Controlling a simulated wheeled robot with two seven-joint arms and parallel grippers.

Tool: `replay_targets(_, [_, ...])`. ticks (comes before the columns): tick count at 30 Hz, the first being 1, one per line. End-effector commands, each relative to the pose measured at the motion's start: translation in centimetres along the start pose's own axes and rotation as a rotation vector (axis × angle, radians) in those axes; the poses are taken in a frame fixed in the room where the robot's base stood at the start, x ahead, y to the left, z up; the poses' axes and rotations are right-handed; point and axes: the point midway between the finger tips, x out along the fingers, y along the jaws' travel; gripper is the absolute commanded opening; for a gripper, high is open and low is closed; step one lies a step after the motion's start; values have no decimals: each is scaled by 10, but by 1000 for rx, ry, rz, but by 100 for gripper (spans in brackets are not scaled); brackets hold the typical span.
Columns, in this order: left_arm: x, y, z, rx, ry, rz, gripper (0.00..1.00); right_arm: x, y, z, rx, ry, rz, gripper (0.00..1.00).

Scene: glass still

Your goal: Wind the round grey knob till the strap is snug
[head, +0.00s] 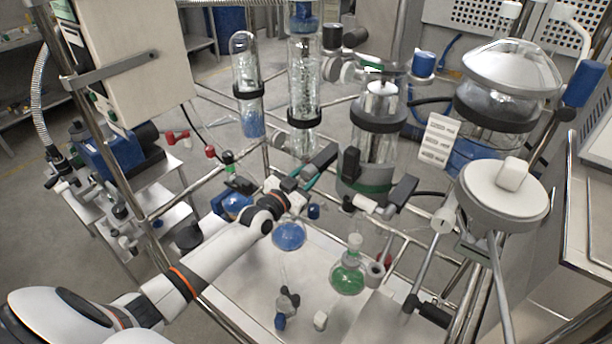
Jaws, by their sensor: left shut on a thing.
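My left gripper (316,170) is at the middle of the frame, left of a glass vessel (381,98). A dark band (379,120) runs around the vessel. I cannot see whether any strap is slack or snug. My right gripper is not in view.
Metal rails frame the stand. Glass columns (304,92) stand behind. A round light-grey disc (478,192) with a white block is at the right.

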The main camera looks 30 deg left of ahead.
Motion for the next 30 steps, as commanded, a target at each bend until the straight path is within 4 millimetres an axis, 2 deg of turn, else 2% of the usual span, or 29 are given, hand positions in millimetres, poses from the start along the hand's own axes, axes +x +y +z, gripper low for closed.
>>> replay_targets(2, [0,0,0,-1,1,0,13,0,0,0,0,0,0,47])
replay_targets(3, [0,0,0,-1,1,0,42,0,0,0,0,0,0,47])
replay_targets(6, [0,0,0,-2,1,0,57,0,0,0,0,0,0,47])
replay_targets(17, [-5,0,-1,-3,0,-1,57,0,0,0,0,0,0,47])
replay_targets(20, [-18,-1,-2,-4,2,-1,57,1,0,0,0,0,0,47])
replay_targets(30, [-89,-1,-2,-2,3,-1,57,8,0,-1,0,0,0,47])
